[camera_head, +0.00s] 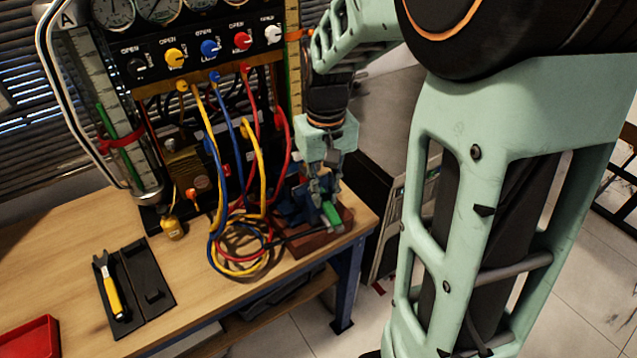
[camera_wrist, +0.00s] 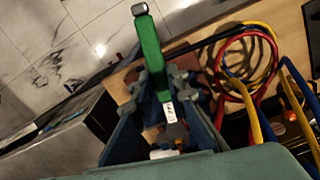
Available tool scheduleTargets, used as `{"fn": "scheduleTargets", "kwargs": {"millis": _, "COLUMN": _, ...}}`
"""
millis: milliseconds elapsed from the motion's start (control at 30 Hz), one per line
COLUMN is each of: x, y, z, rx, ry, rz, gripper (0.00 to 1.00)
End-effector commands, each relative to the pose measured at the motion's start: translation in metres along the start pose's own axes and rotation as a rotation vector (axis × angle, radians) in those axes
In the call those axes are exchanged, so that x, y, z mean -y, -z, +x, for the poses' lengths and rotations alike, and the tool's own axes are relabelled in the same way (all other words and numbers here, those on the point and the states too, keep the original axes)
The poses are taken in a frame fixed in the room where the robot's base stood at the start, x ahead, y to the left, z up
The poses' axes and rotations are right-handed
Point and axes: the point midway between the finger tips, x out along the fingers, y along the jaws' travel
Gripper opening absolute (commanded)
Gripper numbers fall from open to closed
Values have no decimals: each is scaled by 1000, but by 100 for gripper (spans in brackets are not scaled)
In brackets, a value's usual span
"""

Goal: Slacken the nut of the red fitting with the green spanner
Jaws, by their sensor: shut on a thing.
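My gripper (camera_head: 324,188) is shut on the green spanner (camera_head: 331,213), low over the right end of the bench. In the wrist view the spanner's green handle (camera_wrist: 150,55) passes between the fingertips (camera_wrist: 160,88). Its pale end points away from the gripper. Its other end runs back between the fingers, where a white label and dark metal show; I cannot make out the jaw or what it touches. A dark blue vise-like holder (camera_head: 290,211) sits just beside and behind the gripper on a red-brown block (camera_head: 338,237). I cannot clearly pick out the red fitting or its nut; the gripper may hide them.
Red, yellow and blue hoses (camera_head: 238,262) coil on the bench (camera_head: 60,262) left of the gripper. The gauge panel (camera_head: 205,52) stands behind.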

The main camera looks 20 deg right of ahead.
Motion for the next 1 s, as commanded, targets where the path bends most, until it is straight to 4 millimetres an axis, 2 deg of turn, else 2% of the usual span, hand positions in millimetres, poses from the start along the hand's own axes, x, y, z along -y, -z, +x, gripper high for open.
{"fn": "scheduleTargets", "kwargs": {"millis": 1000, "x": 16, "y": 2, "z": 0, "rx": -2, "ry": 0, "rz": 130, "gripper": 0}}
